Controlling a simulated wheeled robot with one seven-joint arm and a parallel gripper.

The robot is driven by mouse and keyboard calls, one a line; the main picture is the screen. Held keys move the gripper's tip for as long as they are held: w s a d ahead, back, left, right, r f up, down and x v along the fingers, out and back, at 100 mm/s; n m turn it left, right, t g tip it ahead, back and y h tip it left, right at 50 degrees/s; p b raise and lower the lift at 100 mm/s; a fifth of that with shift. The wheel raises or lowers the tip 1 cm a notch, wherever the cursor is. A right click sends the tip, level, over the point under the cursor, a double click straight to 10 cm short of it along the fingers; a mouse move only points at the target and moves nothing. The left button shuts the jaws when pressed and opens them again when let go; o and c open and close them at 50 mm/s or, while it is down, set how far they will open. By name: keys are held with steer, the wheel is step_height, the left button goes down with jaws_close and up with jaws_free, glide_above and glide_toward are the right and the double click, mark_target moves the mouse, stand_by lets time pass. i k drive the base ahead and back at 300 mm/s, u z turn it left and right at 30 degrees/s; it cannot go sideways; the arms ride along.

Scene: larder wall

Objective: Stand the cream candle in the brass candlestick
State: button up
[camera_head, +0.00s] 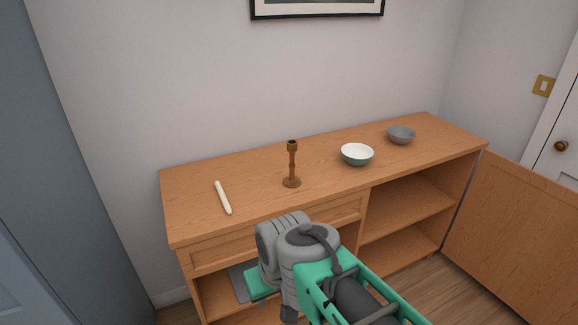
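The cream candle (223,197) lies flat on the left part of the wooden sideboard top. The brass candlestick (292,165) stands upright to its right, with nothing in its cup. My arm reaches up from the bottom of the view, in front of the sideboard and below its top. My gripper's fingers cannot be made out, as the arm's own links hide the end. Nothing of mine touches the candle or the candlestick.
A white and green bowl (357,155) and a grey bowl (401,135) stand on the right part of the sideboard top (330,190). Open shelves lie below, and a cabinet door (515,225) swings out at the right. The top around the candle is clear.

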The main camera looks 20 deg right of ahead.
mark_target(291, 182)
steer(key=z, duration=1.45)
steer(key=i, duration=1.4)
steer(key=u, duration=4)
steer(key=i, duration=1)
steer(key=u, duration=0.05)
